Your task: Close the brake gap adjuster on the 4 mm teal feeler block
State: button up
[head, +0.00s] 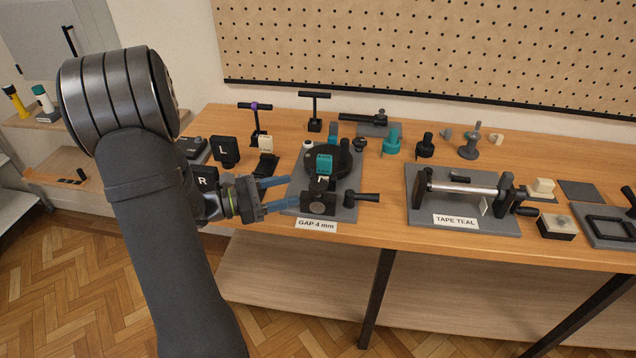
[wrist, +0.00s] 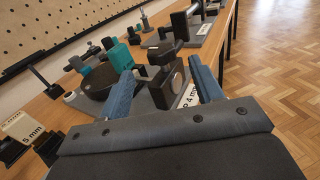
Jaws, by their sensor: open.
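The brake gap adjuster stands on a grey base plate with a "GAP 4 mm" label (head: 316,225). It has a black disc (head: 345,158), a dark front block (head: 318,204) and a black handle (head: 362,197) pointing right. A teal block (head: 324,164) sits upright at the disc's front edge; it also shows in the wrist view (wrist: 120,56). I cannot tell whether the jaws touch it. My gripper (head: 294,191) is open and empty at the adjuster's left side. In the wrist view its blue fingers (wrist: 162,67) lie either side of the front block (wrist: 168,84).
A cream block marked in mm (wrist: 22,126) stands left of the adjuster. Black blocks "L" (head: 224,150) and "R" (head: 204,182) are close to my wrist. The "TAPE TEAL" fixture (head: 456,219) stands to the right. A pegboard (head: 430,50) rises behind the table.

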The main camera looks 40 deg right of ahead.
aim_at(318, 183)
jog(key=x, duration=0.8)
jog(key=shift+s+d, duration=0.1)
jog(key=shift+d, duration=0.2)
jog(key=c, duration=1)
jog(key=shift+g, duration=0.3)
